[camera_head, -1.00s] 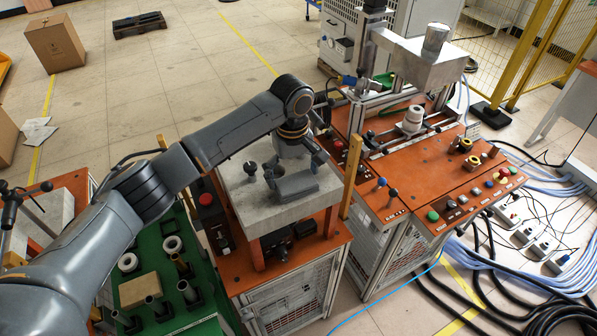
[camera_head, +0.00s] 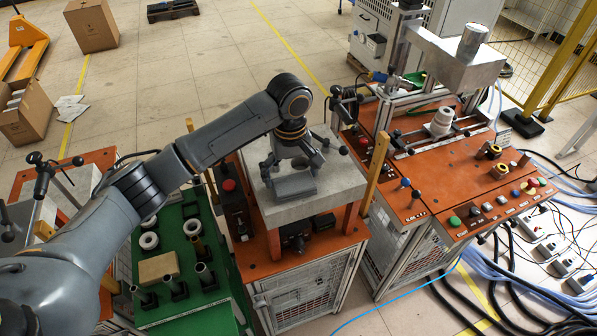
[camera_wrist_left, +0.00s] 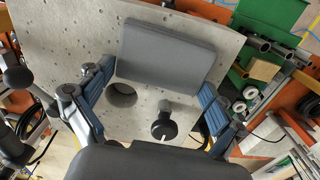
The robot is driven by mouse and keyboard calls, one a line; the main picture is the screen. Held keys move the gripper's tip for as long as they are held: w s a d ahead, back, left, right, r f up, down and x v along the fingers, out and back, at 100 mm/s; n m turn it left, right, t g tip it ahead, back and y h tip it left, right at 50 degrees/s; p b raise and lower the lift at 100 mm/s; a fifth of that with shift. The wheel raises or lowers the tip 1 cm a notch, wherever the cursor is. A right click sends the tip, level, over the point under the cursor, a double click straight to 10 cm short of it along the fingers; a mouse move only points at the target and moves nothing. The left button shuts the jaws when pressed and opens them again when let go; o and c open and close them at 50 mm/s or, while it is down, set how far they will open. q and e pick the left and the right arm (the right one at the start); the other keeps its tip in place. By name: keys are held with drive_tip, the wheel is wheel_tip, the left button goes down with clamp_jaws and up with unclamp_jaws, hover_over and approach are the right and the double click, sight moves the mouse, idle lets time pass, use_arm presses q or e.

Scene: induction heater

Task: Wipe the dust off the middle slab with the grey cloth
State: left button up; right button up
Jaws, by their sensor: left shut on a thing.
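The middle slab (camera_head: 340,190) is a pale grey, speckled block on orange supports at the centre of the head view. In the left wrist view the slab (camera_wrist_left: 60,35) shows a round hole, a black knob (camera_wrist_left: 164,125) and small dark specks. My left gripper (camera_head: 291,172) is over the slab, pointing down. It is shut on the grey cloth (camera_head: 296,187), a flat, thick grey pad, which also shows in the left wrist view (camera_wrist_left: 168,55) between the fingers. The pad appears low over the slab; whether it touches is unclear. My right gripper is in neither view.
Wooden posts (camera_head: 377,168) stand beside the slab. An orange bench (camera_head: 440,185) with a metal press is at right. A green tray (camera_head: 215,290) with rings, tubes and a cardboard-coloured block (camera_head: 158,268) is at left. Cables cover the floor at right.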

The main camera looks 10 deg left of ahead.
sight(277, 181)
use_arm(q)
drive_tip(key=shift+s+a+f, duration=0.1)
drive_tip(key=shift+s+a, duration=0.55)
drive_tip(key=shift+a, duration=0.3)
drive_tip(key=shift+s+a, duration=0.4)
drive_tip(key=shift+a, duration=0.2)
drive_tip(key=shift+w+d, duration=0.1)
drive_tip(key=shift+r, duration=3.15)
drive_tip(key=shift+r, duration=1.5)
